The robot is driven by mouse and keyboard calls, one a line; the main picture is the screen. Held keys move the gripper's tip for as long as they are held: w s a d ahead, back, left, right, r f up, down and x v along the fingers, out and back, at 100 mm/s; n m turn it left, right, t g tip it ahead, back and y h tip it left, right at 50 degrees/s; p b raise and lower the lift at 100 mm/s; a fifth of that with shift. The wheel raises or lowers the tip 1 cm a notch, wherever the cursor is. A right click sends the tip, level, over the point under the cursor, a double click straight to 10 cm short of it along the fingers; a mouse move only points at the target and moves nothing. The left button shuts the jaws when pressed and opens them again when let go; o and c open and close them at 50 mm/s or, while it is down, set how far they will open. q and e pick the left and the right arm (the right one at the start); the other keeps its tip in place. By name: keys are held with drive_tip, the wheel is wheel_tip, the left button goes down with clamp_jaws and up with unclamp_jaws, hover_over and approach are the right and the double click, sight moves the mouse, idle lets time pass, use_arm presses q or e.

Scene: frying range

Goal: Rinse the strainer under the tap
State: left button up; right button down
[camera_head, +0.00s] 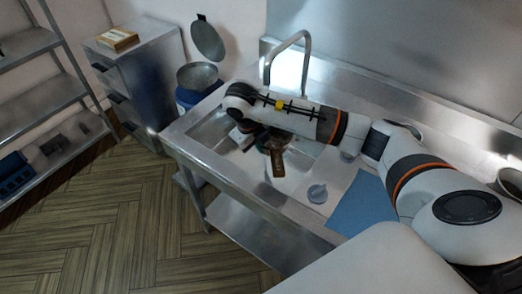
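The tap (290,39) is a tall curved metal spout behind the sink (208,137). My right arm reaches in from the right across the counter, and its wrist bends down over the sink basin. My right gripper (261,139) is low over the basin, small and dark, and partly hidden by the arm; I cannot tell its finger opening. A dark brown object with a flat handle-like part (278,164) is right beside the gripper; it may be the strainer, but its shape is unclear. I cannot tell whether it is gripped. My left gripper is not in view.
A blue mat (362,207) and a small round grey item (317,193) lie on the counter right of the basin. A blue bin with a round metal pan or lid (197,75) stands left of the sink. A drawer cabinet (140,60) and shelves stand farther left.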

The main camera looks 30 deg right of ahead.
drive_tip(key=w+d+f+b, duration=0.2)
drive_tip(key=w+d+b, duration=0.2)
drive_tip(key=w, duration=0.6)
drive_tip(key=shift+d+b, duration=0.25)
drive_tip(key=shift+b, duration=0.9)
drive_tip(key=shift+d+f, duration=0.1)
drive_tip(key=shift+s+d, duration=0.3)
drive_tip(key=shift+d, duration=0.2)
drive_tip(key=shift+w+a, duration=0.1)
drive_tip(key=shift+a, duration=0.05)
drive_tip(key=shift+w+a, duration=0.2)
drive_tip(key=shift+a, duration=0.25)
drive_tip(key=shift+d, duration=0.1)
